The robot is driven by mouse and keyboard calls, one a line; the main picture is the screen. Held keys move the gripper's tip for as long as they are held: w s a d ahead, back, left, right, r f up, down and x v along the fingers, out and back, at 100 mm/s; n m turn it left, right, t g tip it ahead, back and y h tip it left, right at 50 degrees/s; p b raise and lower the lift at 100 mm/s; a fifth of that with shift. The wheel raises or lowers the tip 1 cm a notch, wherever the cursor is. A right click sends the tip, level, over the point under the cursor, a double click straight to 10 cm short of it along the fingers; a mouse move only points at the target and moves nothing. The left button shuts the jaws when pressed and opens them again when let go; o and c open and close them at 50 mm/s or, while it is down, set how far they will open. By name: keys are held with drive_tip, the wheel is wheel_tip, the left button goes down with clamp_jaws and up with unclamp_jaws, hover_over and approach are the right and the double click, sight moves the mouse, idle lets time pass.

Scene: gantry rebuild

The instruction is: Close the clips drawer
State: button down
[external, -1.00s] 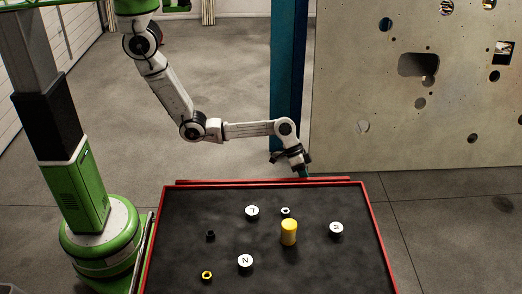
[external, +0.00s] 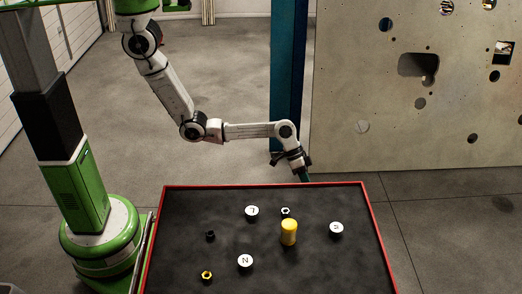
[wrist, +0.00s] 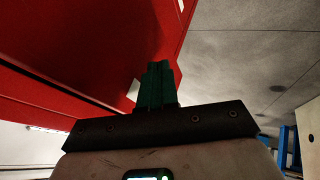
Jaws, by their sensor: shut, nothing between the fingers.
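My gripper (external: 304,176) is at the far edge of the red-rimmed cabinet top, pointing down, with its green fingertips just behind the rim. In the wrist view my gripper (wrist: 157,75) has its green fingers shut together and empty, up close to the red cabinet face (wrist: 80,40). A small pale patch shows on the red beside the fingers. I cannot tell whether the fingertips touch the red. No drawer front sticks out past the far rim in the external view. I cannot read which drawer is the clips drawer; the drawer fronts face away from the external camera.
The black cabinet top (external: 190,210) carries a yellow cylinder (external: 289,232), several white-topped round pieces and small nuts. A teal post (external: 288,80) and a large holed panel (external: 450,120) stand behind. Floor beyond the far edge is free.

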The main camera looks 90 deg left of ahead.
drive_tip(key=a+f+v, duration=0.1)
drive_tip(key=a+v, duration=0.1)
drive_tip(key=v, duration=0.9)
drive_tip(key=shift+w+b, duration=0.15)
drive_tip(key=shift+b, duration=0.25)
drive_tip(key=s+d+f+n+g+h+b, duration=0.1)
drive_tip(key=s+f+n+g+h+b, duration=0.2)
drive_tip(key=s, duration=0.4)
drive_tip(key=s+d+f+n+g+h+b, duration=0.1)
drive_tip(key=s+f+n+h, duration=0.2)
drive_tip(key=s+f+n, duration=0.35)
drive_tip(key=s+a+n+h+b, duration=0.3)
drive_tip(key=s+a+n+h, duration=0.45)
drive_tip(key=s, duration=0.65)
drive_tip(key=d+n+y+p, duration=0.1)
drive_tip(key=d+n+p, duration=0.1)
drive_tip(key=d, duration=1.1)
drive_tip(key=shift+w+f+g+p, duration=0.15)
drive_tip(key=shift+f+g+p, duration=0.15)
drive_tip(key=shift+f, duration=0.15)
drive_tip(key=shift+d, duration=0.15)
